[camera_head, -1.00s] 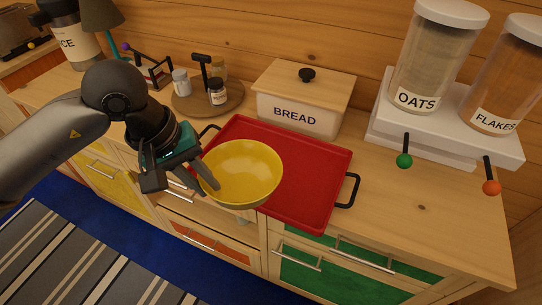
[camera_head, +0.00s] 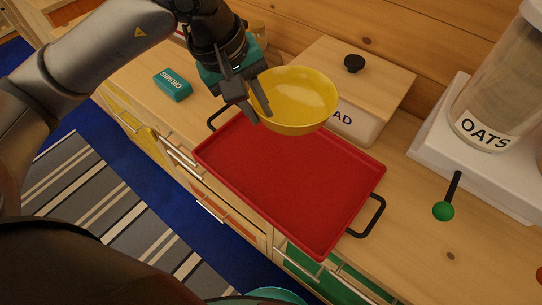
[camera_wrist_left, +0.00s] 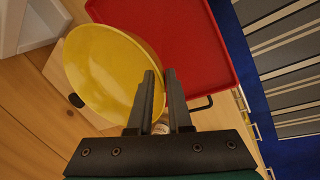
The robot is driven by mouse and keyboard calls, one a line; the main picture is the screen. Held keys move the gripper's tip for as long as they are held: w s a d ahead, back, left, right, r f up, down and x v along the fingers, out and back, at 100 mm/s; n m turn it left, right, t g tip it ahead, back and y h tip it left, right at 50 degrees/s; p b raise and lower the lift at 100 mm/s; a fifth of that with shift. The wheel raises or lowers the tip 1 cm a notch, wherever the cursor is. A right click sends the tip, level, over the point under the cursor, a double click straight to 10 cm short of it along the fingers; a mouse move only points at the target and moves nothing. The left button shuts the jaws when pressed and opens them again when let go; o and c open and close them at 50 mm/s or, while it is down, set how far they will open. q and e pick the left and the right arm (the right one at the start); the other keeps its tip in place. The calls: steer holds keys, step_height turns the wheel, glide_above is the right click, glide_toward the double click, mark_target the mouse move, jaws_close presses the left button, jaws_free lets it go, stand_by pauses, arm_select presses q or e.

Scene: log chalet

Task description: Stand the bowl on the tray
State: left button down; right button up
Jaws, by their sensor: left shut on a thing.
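The yellow bowl (camera_head: 300,92) is upright with a slight tilt, in the air over the far edge of the red tray (camera_head: 285,185) in the head view. It covers part of the bread box. My left gripper (camera_head: 258,108) is shut on the near-left rim of the bowl. In the left wrist view the bowl (camera_wrist_left: 105,65) is beside the fingers (camera_wrist_left: 162,100), with the red tray (camera_wrist_left: 185,35) beyond it. The tray lies flat on the counter, with nothing seen on its visible floor. My right gripper is not in view.
The wooden-lidded bread box (camera_head: 385,88) stands just behind the tray. A white stand (camera_head: 480,165) with the oats jar (camera_head: 500,100) is at right. Bare counter (camera_head: 410,230) shows right of the tray.

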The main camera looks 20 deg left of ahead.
arm_select(q)
step_height(320, 180, down, 12)
steer(key=shift+f+b, duration=0.1)
steer(key=shift+b, duration=0.5)
steer(key=shift+f, duration=1.8)
steer(key=shift+f+b, duration=0.1)
steer(key=shift+b, duration=0.25)
steer(key=c, duration=1.3)
jaws_free()
steer(key=shift+f, duration=0.1)
steer(key=o, duration=0.5)
steer(key=shift+c, duration=0.2)
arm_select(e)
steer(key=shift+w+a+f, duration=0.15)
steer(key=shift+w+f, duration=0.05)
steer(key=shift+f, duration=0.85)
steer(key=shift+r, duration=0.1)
